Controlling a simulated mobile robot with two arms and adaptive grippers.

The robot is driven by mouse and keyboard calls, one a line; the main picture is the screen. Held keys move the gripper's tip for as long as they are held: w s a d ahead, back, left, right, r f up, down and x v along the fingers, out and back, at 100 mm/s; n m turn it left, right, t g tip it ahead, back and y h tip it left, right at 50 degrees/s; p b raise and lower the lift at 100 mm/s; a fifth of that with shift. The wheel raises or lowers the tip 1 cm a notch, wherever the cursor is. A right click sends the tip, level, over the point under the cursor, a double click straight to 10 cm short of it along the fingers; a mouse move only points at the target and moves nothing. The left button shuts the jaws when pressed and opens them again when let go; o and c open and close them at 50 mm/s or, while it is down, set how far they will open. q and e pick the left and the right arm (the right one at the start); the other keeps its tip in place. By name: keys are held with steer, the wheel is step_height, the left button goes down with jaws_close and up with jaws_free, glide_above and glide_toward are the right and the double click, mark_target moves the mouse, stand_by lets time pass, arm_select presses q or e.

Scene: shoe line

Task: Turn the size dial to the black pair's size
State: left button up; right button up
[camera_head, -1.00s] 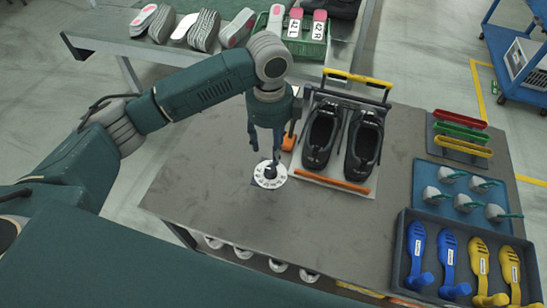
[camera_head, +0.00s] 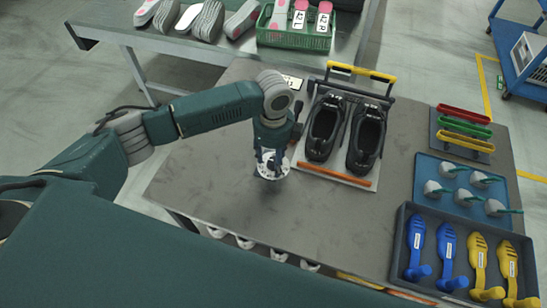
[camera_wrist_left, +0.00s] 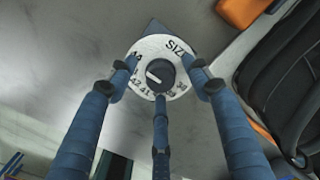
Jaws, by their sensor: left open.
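The white size dial (camera_head: 268,170) sits on the grey table, mostly covered by my left gripper (camera_head: 271,168) in the head view. In the left wrist view, the dial (camera_wrist_left: 148,48) shows "SIZE", numbers around its ring and a dark central knob (camera_wrist_left: 161,74). A pale pointer mark on the knob slants toward the upper left. My left gripper (camera_wrist_left: 160,85) is open, its blue fingers spread around the dial. I cannot tell whether they touch it. The pair of black shoes (camera_head: 323,130) (camera_head: 366,140) stands right of the dial. My right gripper is out of view.
A green crate (camera_head: 292,40) on the back table holds insoles with labels. An orange bar (camera_head: 334,173) lies before the shoes. A tray (camera_head: 398,250) of blue and yellow shoe forms stands at the front right. The table left of the dial is clear.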

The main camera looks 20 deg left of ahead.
arm_select(q)
steer(key=shift+c, duration=0.3)
steer(key=c, duration=1.1)
steer(key=shift+r+n+p, duration=0.2)
steer(key=shift+n+p, duration=0.3)
steer(key=shift+p, duration=0.4)
steer(key=n+p, duration=0.5)
steer(key=shift+p, duration=0.4)
steer(key=n+p, duration=0.3)
steer(key=shift+n, duration=0.4)
steer(key=shift+f+n+p, duration=0.15)
steer(key=shift+n+p, duration=0.55)
steer(key=shift+n, duration=0.2)
